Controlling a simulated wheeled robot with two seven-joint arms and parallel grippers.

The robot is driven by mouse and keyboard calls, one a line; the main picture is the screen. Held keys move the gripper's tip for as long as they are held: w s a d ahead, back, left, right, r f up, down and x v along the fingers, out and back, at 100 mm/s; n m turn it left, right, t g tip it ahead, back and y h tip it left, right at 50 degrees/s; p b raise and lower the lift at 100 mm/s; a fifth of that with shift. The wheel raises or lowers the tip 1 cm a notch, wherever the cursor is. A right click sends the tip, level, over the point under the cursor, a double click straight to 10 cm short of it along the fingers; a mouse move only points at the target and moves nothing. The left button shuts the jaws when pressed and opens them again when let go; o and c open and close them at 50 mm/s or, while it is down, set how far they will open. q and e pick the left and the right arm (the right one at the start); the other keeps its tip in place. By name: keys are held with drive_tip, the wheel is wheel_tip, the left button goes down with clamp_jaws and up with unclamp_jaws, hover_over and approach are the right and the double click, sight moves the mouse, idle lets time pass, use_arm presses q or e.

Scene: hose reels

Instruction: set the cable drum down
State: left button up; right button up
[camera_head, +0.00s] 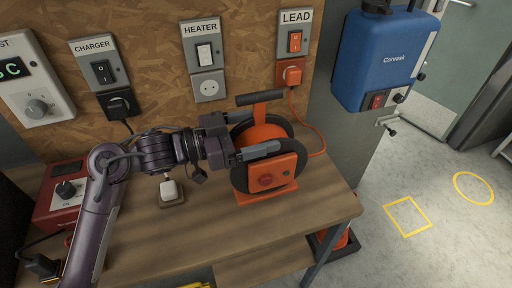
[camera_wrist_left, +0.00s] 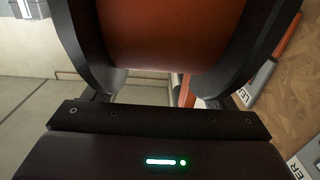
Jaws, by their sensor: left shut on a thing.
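The cable drum (camera_head: 270,170) is orange with black round flanges, a black top handle and an orange base. It stands upright at the right part of the wooden workbench (camera_head: 325,203); I cannot tell whether its base touches the top. My left gripper (camera_head: 252,134) reaches in from the left and is shut on the drum, one finger on the far side and one on the near side. In the left wrist view the orange drum core (camera_wrist_left: 170,35) fills the top between dark curved sides. My right gripper is not in view.
An orange cable runs from the drum to the plug (camera_head: 290,73) under the LEAD switch. A white plug on a small block (camera_head: 172,194) and a red box (camera_head: 62,190) stand left of the drum. A blue Corvask unit (camera_head: 385,58) hangs at right. Bench is bare around the drum's front.

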use_arm(q)
drive_tip(key=shift+f, duration=2.6)
drive_tip(key=o, duration=2)
drive_tip(key=shift+f, duration=0.15)
drive_tip(key=shift+o, duration=0.2)
drive_tip(key=b+v, duration=0.2)
drive_tip(key=v, duration=1)
drive_tip(key=shift+r, duration=0.3)
